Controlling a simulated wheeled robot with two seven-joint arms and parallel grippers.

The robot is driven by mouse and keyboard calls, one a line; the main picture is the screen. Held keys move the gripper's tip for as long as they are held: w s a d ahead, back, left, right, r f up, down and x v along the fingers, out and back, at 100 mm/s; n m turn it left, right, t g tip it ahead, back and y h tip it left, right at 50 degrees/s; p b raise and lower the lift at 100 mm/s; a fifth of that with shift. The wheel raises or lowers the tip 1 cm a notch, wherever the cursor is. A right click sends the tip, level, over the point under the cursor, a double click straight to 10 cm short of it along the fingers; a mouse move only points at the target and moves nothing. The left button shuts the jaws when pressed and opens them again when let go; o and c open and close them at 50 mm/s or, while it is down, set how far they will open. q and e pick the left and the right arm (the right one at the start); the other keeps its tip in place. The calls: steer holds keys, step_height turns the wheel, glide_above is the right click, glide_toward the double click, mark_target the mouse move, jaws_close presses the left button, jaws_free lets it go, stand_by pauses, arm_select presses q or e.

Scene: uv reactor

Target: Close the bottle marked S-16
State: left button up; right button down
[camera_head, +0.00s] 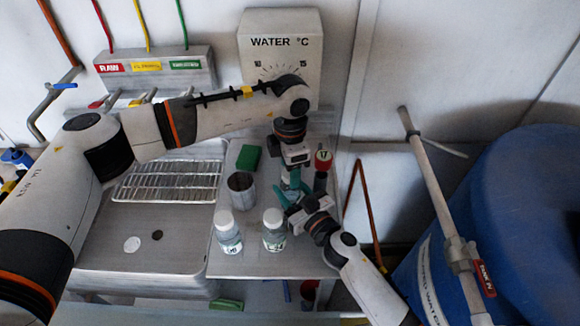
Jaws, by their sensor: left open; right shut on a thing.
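My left gripper (294,178) reaches down from above, at the right end of the counter. My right gripper (287,197) comes in from the lower right, just below it, with its teal fingers closed on a small clear bottle (287,182). That bottle is mostly hidden by both grippers, and its top and marking cannot be seen. The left fingers are open close above it; whether they touch it is unclear. Two clear bottles with white caps stand upright in front, a left bottle (228,235) and a right bottle (273,233). Their labels are too small to read.
A metal cup (241,188) and a green block (248,157) stand left of the grippers. A white disc (132,244) lies in the sink (105,262). A large blue barrel (515,225) fills the right side.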

arm_select(q)
step_height(320, 180, up, 4)
steer(key=shift+r, duration=0.1)
stand_by(0.4)
steer(key=shift+r+n, duration=0.7)
steer(key=shift+n, duration=0.4)
step_height(320, 180, up, 2)
steer(key=n, duration=0.3)
steer(key=shift+f, duration=0.1)
steer(key=shift+f, duration=3.9)
steer(key=shift+c, duration=0.4)
